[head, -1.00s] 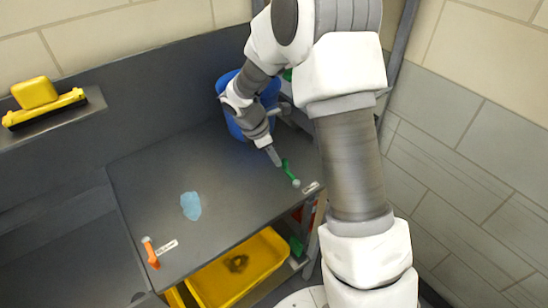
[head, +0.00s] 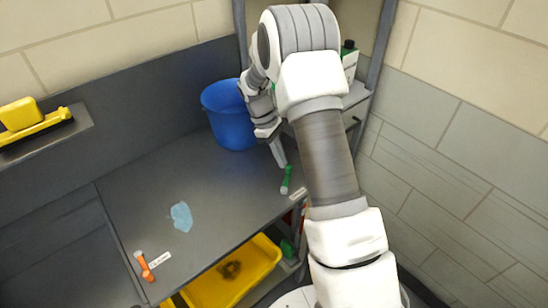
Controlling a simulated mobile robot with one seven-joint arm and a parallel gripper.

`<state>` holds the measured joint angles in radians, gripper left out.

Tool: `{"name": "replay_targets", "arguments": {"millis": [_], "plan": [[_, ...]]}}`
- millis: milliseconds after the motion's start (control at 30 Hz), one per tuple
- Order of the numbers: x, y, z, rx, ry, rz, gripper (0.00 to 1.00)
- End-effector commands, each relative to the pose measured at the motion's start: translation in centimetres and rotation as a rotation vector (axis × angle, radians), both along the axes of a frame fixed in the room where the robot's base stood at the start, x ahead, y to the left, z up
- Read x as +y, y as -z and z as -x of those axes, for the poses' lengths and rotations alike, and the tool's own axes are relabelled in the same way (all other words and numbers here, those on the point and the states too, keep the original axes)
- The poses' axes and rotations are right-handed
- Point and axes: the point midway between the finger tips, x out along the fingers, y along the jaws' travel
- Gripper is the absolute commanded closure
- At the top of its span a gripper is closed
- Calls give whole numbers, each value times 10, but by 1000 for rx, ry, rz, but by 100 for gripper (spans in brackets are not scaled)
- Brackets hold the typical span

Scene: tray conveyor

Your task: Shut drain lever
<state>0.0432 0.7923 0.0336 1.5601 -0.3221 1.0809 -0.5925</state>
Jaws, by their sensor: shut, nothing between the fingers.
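A green lever (head: 286,180) sits at the right front edge of the grey worktop, beside a small white label. An orange lever (head: 145,266) with a pale knob sits at the left front corner, beside another white label. The label text is too small to read, so I cannot tell which is the drain lever. My gripper (head: 281,163) is shut and empty, pointing down at the far end of the green lever. I cannot tell whether it touches it.
A blue bucket (head: 230,114) stands at the back right of the worktop (head: 150,170), just left of my gripper. A light blue puddle or cloth (head: 181,216) lies mid-worktop. A yellow tray (head: 235,275) with a dark patch sits below. A yellow block (head: 20,114) rests on the left ledge.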

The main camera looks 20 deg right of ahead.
Motion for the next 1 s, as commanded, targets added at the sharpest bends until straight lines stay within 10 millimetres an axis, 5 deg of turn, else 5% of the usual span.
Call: {"name": "replay_targets", "arguments": {"millis": [367,1000], "plan": [[-23,0,8,0,335,0,100],[-13,0,19,0,334,0,100]]}}
